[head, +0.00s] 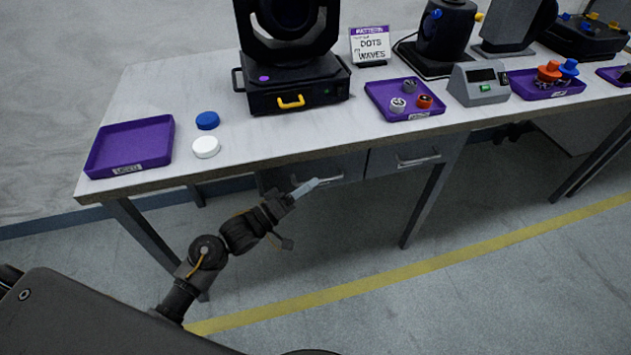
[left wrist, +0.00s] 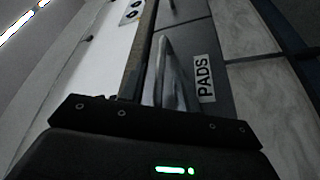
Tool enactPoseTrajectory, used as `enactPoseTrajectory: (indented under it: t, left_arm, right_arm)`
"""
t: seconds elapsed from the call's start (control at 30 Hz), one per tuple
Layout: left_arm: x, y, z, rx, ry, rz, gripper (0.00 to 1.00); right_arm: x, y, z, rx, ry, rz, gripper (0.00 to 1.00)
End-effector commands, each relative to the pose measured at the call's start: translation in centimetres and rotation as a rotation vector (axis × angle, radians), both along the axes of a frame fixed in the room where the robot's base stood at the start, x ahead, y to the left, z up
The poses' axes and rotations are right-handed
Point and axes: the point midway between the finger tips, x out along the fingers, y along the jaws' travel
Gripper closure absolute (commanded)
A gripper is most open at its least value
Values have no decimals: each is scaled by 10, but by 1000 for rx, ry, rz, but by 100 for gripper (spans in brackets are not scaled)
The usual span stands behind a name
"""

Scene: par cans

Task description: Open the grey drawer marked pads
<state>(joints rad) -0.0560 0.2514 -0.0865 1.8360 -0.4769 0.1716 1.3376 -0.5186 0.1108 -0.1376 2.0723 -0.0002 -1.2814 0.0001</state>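The grey drawer marked PADS (left wrist: 228,58) is under the tabletop, with its white PADS label (left wrist: 205,78) readable in the left wrist view. In the head view it appears to be the left drawer (head: 350,164) of two, and it looks shut. Its bar handle is partly hidden by my left gripper (head: 306,187). The pale fingertips are at or very near the handle; contact is not clear. My right gripper is out of view.
A second grey drawer (head: 404,158) is to the right. The table (head: 235,125) holds purple trays (head: 130,147), blue and white caps, a black stage light (head: 293,90) and a grey box (head: 478,84). Table legs flank the drawers. The floor in front is clear, with a yellow line.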

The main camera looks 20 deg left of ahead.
Motion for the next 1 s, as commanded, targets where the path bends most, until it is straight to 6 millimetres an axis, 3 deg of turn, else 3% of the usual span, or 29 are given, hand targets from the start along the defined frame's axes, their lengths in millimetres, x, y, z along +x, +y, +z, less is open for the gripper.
enactPoseTrajectory:
  t: [0.2,0.53,0.8,1.0]
  left_arm:
    - [17,-13,4,-1,0,1,68]
    - [20,-15,5,0,1,1,68]
    - [20,-15,5,0,0,1,100]
    - [20,-15,5,0,1,2,100]
  right_arm:
    - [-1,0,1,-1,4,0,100]
    - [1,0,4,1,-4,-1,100]
    - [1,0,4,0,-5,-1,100]
    - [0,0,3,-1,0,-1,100]
